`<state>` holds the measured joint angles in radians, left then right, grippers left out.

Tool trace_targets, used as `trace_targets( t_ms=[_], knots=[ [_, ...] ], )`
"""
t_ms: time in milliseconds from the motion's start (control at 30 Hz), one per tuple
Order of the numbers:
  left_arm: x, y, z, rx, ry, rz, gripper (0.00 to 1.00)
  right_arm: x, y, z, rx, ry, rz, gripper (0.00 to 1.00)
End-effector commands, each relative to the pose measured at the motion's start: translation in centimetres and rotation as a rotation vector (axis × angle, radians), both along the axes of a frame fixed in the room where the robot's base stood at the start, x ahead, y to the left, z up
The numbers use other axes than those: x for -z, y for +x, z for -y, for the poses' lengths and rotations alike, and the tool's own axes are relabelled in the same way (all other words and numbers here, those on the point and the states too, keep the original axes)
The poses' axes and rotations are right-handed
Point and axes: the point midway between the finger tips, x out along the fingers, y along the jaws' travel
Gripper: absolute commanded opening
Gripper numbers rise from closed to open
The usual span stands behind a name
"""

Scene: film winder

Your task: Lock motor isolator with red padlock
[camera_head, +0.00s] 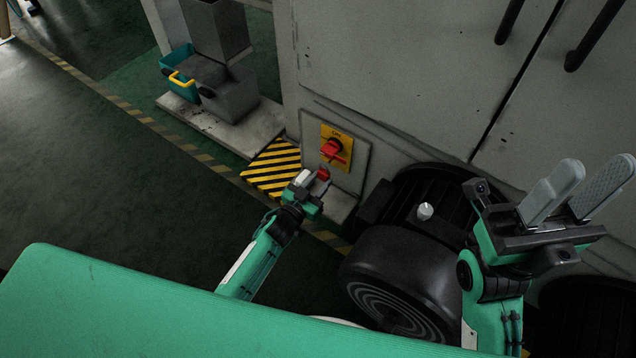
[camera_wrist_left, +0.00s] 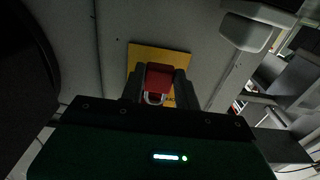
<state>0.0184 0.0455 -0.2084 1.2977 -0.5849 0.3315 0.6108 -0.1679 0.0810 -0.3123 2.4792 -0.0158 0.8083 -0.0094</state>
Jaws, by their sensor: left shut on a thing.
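The motor isolator is a yellow plate with a red rotary handle (camera_head: 332,148), mounted on a grey cabinet panel. My left gripper (camera_head: 314,181) is just below and in front of it, shut on the red padlock (camera_head: 323,174). In the left wrist view the padlock (camera_wrist_left: 158,78) sits between the fingers, its metal shackle toward the camera. The isolator's yellow plate (camera_wrist_left: 178,60) shows behind it; the handle is hidden there. The padlock looks apart from the isolator. My right gripper (camera_head: 578,200) is open and empty, raised at the right.
A black motor (camera_head: 400,275) stands right of my left arm, below the cabinet (camera_head: 400,75). A striped yellow-black floor mark (camera_head: 272,168) lies left of the isolator. A teal bin (camera_head: 176,62) and grey boxes stand further back left. The green floor at left is clear.

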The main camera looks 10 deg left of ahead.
Motion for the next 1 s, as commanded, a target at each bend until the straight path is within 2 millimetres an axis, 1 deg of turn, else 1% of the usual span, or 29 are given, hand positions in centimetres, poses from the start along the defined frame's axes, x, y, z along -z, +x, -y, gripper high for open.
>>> trace_targets(
  t_ms=[700,1000],
  knots=[
    [-0.1,2.4,1.0,0.0,0.0,0.001,0.08,0.4,0.0,0.0,0.0,0.0,0.003,0.36],
    [-0.1,2.4,1.0,0.0,0.0,0.001,0.08,0.4,0.0,0.0,0.0,0.0,0.004,0.36]
  ],
)
